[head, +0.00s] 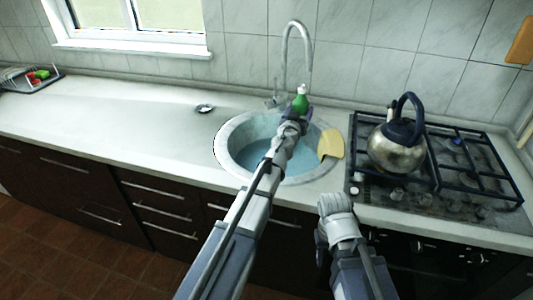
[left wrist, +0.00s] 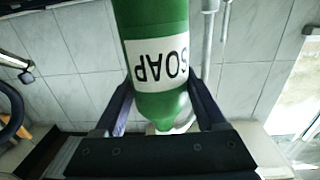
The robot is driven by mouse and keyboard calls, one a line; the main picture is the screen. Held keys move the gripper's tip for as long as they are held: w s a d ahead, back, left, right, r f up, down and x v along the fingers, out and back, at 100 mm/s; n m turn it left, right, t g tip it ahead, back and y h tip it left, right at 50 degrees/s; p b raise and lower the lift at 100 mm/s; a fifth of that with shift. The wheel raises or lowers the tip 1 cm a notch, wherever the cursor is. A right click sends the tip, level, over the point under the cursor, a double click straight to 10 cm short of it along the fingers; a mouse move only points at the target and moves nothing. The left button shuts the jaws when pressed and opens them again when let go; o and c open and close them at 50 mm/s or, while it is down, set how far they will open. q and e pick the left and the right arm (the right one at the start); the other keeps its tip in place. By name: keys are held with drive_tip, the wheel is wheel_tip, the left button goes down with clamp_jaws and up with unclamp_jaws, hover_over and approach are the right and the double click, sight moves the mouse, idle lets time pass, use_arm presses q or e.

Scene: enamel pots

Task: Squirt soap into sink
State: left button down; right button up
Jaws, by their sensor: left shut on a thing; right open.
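A green soap bottle (head: 300,103) with a pale tip on top stands upright over the far side of the round sink (head: 228,160). My left gripper (head: 293,122) is shut on it. In the left wrist view the bottle (left wrist: 157,28) sits between the two fingers (left wrist: 160,108), its white SOAP label upside down in the picture. The sink has a pale rim and a blue-grey basin, partly hidden by my left arm. My right gripper (head: 335,203) is open in front of the counter, right of the sink; its fingertips are hard to make out.
A curved faucet (head: 297,27) rises behind the sink. A yellow cloth (head: 331,145) hangs over the sink's right rim. A steel kettle (head: 396,150) stands on the stove (head: 466,190) at right. A dish rack (head: 32,82) is far left. The counter (head: 130,115) between is mostly clear.

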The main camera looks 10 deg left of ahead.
use_arm(q)
drive_tip(key=s+a+f+n+g+y+b, duration=0.2)
drive_tip(key=a+n+y, duration=0.2)
drive_tip(key=a, duration=0.5)
drive_tip(key=s+a+f+n+g+y+b, duration=0.2)
drive_tip(key=a+n+y, duration=0.3)
drive_tip(key=a+y, duration=0.3)
drive_tip(key=shift+s+a+f+g+y, duration=0.35)
drive_tip(key=shift+s+f+y, duration=0.25)
drive_tip(key=shift+s+y, duration=0.25)
drive_tip(key=shift+d+b, duration=0.1)
drive_tip(key=shift+b, duration=0.35)
drive_tip(key=m+t+b, duration=0.1)
drive_tip(key=m+b, duration=0.1)
drive_tip(key=m, duration=0.3)
drive_tip(key=m+t+b, duration=0.2)
drive_tip(key=m, duration=0.3)
drive_tip(key=shift+s+f+m+b, duration=0.1)
drive_tip(key=shift+f+m+b, duration=0.1)
drive_tip(key=shift+m+b, duration=0.1)
drive_tip(key=shift+s+a+f+m+t+h+b, duration=0.2)
drive_tip(key=shift+a+m+t+b, duration=0.15)
drive_tip(key=shift+m, duration=0.55)
drive_tip(key=shift+s+a+f+m+t+h+b, duration=0.15)
drive_tip(key=shift+a+m+t+b, duration=0.2)
drive_tip(key=shift+m, duration=0.55)
idle(1.9)
